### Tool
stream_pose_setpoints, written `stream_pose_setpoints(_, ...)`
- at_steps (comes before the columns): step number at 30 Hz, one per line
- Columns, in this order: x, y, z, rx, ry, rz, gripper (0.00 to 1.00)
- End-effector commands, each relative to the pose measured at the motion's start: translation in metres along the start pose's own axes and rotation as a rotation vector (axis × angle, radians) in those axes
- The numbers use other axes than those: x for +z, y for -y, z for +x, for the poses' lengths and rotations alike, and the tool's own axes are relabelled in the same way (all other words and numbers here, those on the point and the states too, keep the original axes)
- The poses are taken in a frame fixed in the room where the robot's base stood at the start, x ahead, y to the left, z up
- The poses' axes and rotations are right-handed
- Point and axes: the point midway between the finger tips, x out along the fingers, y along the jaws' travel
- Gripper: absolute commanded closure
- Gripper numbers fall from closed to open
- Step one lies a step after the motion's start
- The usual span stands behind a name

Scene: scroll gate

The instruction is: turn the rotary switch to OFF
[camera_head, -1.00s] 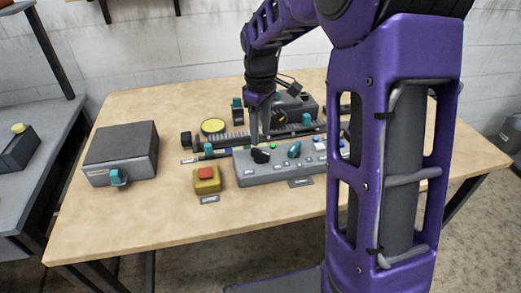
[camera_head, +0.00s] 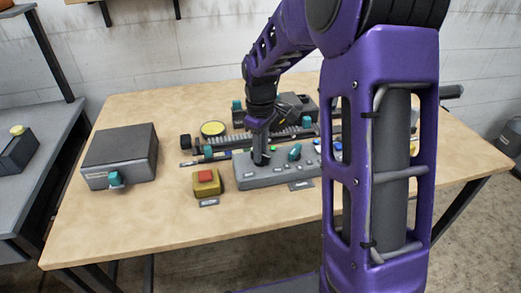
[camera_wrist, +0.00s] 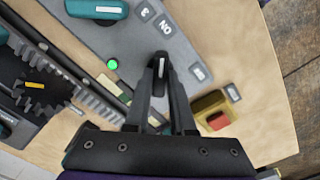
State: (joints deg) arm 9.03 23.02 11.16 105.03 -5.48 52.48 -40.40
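A grey control box (camera_head: 262,181) stands on the table, with a black rotary knob (camera_wrist: 161,68) at its left end and a teal knob (camera_head: 294,152) to the right. The black knob has a white pointer mark. My gripper (camera_wrist: 162,78) is down at the black knob, with one finger on each side of it. Whether the fingers press on it is unclear. In the head view my gripper (camera_head: 261,160) hides most of this knob. Small labels (camera_wrist: 165,25) on the box appear upside down in the wrist view; I cannot read OFF on them.
A yellow block with a red button (camera_head: 206,177) stands close to the left of the box. A dark box (camera_head: 120,150) stands at the left. The front table area is clear.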

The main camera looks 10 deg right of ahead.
Motion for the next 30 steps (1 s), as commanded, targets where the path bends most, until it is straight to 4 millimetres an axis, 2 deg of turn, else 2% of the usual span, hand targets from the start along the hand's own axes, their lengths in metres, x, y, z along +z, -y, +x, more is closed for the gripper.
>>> stream_pose_setpoints(16,-0.0006,0.0004,-0.0009,0.000,0.000,0.049,1.00)
stream_pose_setpoints(23,-0.0007,0.0005,-0.0014,0.000,-0.001,0.191,1.00)
stream_pose_setpoints(30,-0.0005,0.0005,-0.0016,0.000,0.000,0.412,1.00)
